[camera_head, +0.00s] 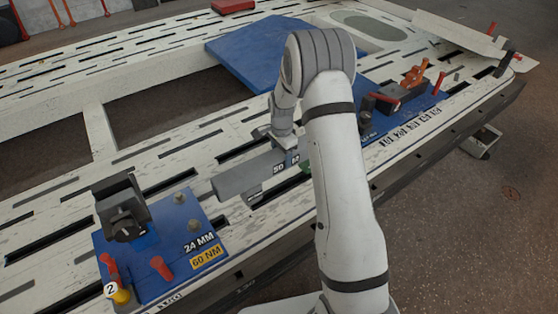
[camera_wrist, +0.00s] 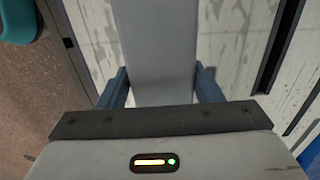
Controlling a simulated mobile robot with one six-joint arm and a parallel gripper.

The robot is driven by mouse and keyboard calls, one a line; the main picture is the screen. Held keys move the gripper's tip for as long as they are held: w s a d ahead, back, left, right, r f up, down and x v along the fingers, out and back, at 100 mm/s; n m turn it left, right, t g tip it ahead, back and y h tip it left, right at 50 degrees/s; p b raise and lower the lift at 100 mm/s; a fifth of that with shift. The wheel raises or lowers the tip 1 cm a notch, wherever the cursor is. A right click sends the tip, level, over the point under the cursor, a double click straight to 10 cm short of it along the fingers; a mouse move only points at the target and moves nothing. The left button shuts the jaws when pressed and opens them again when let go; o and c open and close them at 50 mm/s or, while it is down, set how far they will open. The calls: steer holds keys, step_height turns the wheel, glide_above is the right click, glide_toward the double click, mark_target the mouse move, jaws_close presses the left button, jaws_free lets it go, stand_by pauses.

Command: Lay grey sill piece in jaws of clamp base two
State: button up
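The grey sill piece (camera_head: 240,180) is a long grey bar above the slotted bench, left of my arm in the head view. In the wrist view the grey sill piece (camera_wrist: 158,45) runs between the two blue fingers of my gripper (camera_wrist: 162,88). The fingers lie close against both its sides, and my gripper looks shut on it. Clamp base two (camera_head: 165,278) is a blue plate at lower left, marked 2, 24 MM and 60 NM. Its dark jaws (camera_head: 122,208) stand at the plate's back left, apart from the sill piece. My arm hides the bar's right part.
Red pegs (camera_head: 161,268) and grey studs rise from clamp base two. A large blue panel (camera_head: 260,50) lies at the back. Another blue base (camera_head: 425,105) with red and orange handles stands right of my arm. Bare slotted bench (camera_head: 60,215) lies left of clamp base two.

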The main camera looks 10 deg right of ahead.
steer(key=shift+s, duration=0.1)
jaws_close()
stand_by(0.3)
steer(key=shift+r, duration=0.1)
steer(key=shift+r, duration=0.1)
